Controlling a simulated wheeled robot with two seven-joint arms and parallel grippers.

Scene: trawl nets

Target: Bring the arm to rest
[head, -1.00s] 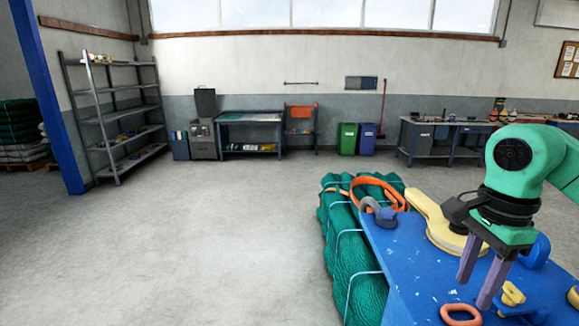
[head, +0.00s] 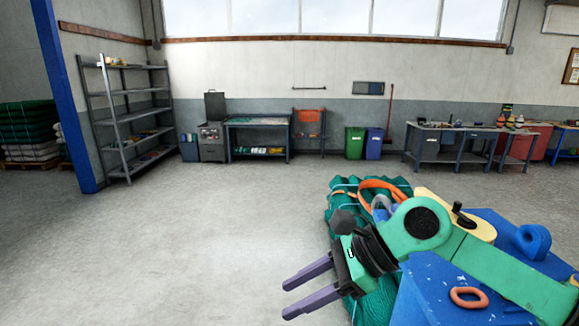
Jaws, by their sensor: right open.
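My right arm comes in from the lower right, and its green wrist lies across the near-left part of the blue table (head: 440,290). My right gripper (head: 284,301) has two purple fingers, spread apart and empty. It points left, past the table's left edge, over open floor and in front of the green net bundle (head: 376,305). The wrist hides part of the bundle and of the table. My left gripper is not in view.
On the table are an orange ring (head: 469,298), a blue rounded piece (head: 531,241) and a yellow piece (head: 470,224) partly behind my arm. An orange strap (head: 385,186) lies on the net bundle. The grey floor (head: 180,250) to the left is clear; shelves and bins stand far back.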

